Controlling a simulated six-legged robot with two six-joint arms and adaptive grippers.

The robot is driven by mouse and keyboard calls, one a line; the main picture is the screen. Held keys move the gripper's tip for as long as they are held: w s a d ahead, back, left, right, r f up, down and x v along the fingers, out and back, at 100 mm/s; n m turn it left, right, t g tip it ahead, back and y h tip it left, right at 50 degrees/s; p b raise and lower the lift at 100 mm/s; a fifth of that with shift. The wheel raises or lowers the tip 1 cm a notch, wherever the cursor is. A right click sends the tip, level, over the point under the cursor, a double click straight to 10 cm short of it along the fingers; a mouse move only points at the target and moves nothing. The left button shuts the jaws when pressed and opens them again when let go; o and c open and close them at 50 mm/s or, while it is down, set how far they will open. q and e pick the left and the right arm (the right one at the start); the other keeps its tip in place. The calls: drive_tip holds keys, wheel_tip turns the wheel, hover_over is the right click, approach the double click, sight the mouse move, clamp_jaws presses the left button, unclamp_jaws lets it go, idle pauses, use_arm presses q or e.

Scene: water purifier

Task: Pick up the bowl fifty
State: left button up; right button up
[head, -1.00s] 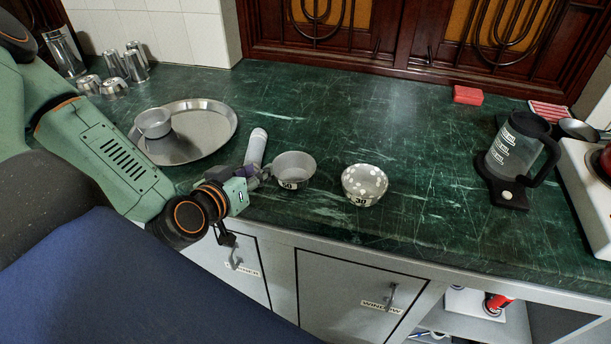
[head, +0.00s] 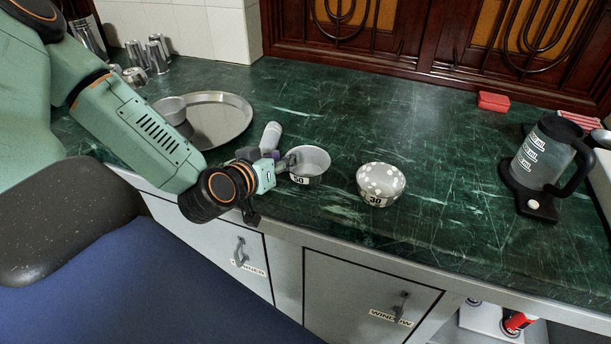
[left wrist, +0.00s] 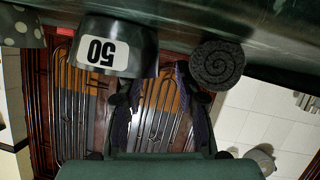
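The bowl fifty (head: 311,166) is a grey metal bowl with a "50" label, standing upright on the green counter. It also shows upside down in the left wrist view (left wrist: 112,48), with its label facing the camera. My left gripper (head: 280,161) is at the bowl's left side, low over the counter near its front edge. In the left wrist view my left gripper (left wrist: 160,98) has its two dark fingers apart, with a clear gap between them. One finger is close by the bowl's wall; I cannot tell if it touches. My right gripper is out of view.
A spotted bowl (head: 381,186) labelled "30" stands to the right. A pale cylinder (head: 271,136) is just behind my left gripper. A round metal tray (head: 228,122) holding a cup (head: 172,110) lies behind left. A dark jug (head: 542,158) stands far right. The back middle counter is clear.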

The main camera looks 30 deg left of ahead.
use_arm(q)
drive_tip(key=shift+w+d+f, duration=0.1)
drive_tip(key=shift+w+f, duration=0.2)
drive_tip(key=shift+w, duration=0.2)
drive_tip(key=shift+w+d+b, duration=0.3)
drive_tip(key=shift+w+b, duration=0.15)
drive_tip(key=shift+w, duration=0.15)
drive_tip(key=shift+s+a, duration=0.2)
drive_tip(key=shift+a, duration=0.05)
drive_tip(key=shift+c, duration=0.7)
drive_tip(key=shift+w+d, duration=0.15)
drive_tip(key=shift+d, duration=0.05)
drive_tip(key=c, duration=0.5)
drive_tip(key=shift+a, duration=0.15)
clamp_jaws()
